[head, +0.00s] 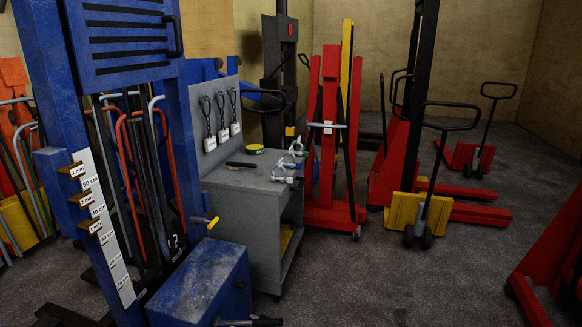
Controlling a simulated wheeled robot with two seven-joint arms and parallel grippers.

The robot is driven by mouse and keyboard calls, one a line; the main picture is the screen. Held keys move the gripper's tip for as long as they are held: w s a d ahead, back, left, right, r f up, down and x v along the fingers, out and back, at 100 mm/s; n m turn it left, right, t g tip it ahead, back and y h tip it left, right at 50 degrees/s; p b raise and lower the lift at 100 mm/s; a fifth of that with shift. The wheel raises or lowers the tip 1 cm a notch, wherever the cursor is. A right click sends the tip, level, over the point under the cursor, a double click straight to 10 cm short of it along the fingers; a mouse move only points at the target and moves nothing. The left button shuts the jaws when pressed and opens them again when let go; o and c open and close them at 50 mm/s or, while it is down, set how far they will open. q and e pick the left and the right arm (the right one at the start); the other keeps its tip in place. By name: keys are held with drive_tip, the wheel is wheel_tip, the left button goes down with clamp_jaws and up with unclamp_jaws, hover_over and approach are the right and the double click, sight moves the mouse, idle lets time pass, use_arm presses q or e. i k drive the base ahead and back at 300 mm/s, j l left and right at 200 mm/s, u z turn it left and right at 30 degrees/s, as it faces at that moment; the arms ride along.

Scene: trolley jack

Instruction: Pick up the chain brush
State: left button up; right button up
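A small, dark, slim object (241,165) lies flat on the grey cabinet top, near its left side. It may be the chain brush, but it is too small to tell for sure. Behind it on the same top is a yellow-green roll (254,149). To its right lie several grey and pale blue metal pieces (290,162), like shackles or clamps. Neither of my grippers shows in the head view.
The grey cabinet (245,215) stands behind a blue box (203,285) and right of a blue frame (185,150). Tags hang on its back panel. Red lifting trolleys (330,215) stand to the right. The floor (390,280) at front centre is clear.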

sight(230, 165)
drive_tip(key=i+u, duration=0.2)
drive_tip(key=i, duration=0.3)
drive_tip(key=i+l+u, duration=0.2)
drive_tip(key=i, duration=0.25)
drive_tip(key=i+l+u, duration=0.2)
drive_tip(key=i, duration=0.3)
